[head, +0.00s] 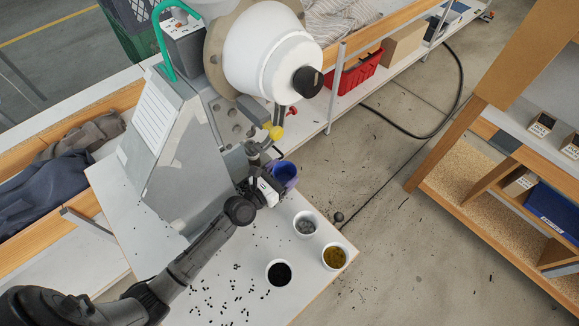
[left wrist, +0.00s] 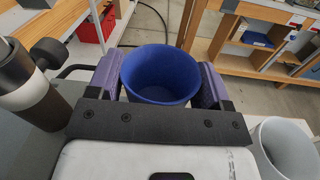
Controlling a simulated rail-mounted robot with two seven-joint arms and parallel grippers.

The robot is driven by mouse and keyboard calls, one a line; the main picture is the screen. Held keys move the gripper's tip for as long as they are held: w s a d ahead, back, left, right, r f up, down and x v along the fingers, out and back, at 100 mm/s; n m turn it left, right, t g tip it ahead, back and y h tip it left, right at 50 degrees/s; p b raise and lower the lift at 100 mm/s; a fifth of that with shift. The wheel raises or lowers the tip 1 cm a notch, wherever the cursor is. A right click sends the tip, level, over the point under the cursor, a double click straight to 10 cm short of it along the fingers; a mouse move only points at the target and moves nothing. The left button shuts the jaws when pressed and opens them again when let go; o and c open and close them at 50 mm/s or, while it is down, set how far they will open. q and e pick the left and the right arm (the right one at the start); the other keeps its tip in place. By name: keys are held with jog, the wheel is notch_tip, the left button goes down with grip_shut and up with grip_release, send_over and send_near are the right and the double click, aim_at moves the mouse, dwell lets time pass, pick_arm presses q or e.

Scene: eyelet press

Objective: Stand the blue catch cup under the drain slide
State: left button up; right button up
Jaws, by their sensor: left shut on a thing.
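The blue catch cup (head: 289,171) is at the near foot of the press, by the table's right edge. My left gripper (head: 280,183) is shut on it. In the left wrist view the blue catch cup (left wrist: 160,72) sits upright and empty between two purple finger pads. I cannot tell whether its base touches the table. The grey press (head: 185,150) carries a large white drum (head: 262,50) with a black knob. A yellow knob (head: 274,132) shows below the drum, just above the cup. I cannot clearly pick out the drain slide. My right gripper is not in view.
Three white cups stand on the table's near right part: grey contents (head: 306,224), yellow contents (head: 335,257) and black contents (head: 280,272). Small black bits lie scattered on the white table (head: 195,275). A red bin (head: 355,75) is on the shelf behind.

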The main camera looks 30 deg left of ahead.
pick_arm(q)
jog(key=v, duration=0.4)
jog(key=shift+a+f, duration=0.15)
jog(key=shift+f, duration=0.2)
jog(key=v, duration=0.1)
jog(key=b+v, duration=0.1)
jog(key=v, duration=0.1)
jog(key=shift+s+f, duration=0.1)
jog(key=shift+f, duration=0.15)
jog(key=shift+s+a+f+b, duration=0.1)
jog(key=shift+f+b, duration=0.55)
jog(key=shift+b, duration=0.05)
jog(key=shift+f+b, duration=0.55)
jog(key=shift+f, duration=0.05)
jog(key=o, duration=0.9)
jog(key=shift+o, duration=0.2)
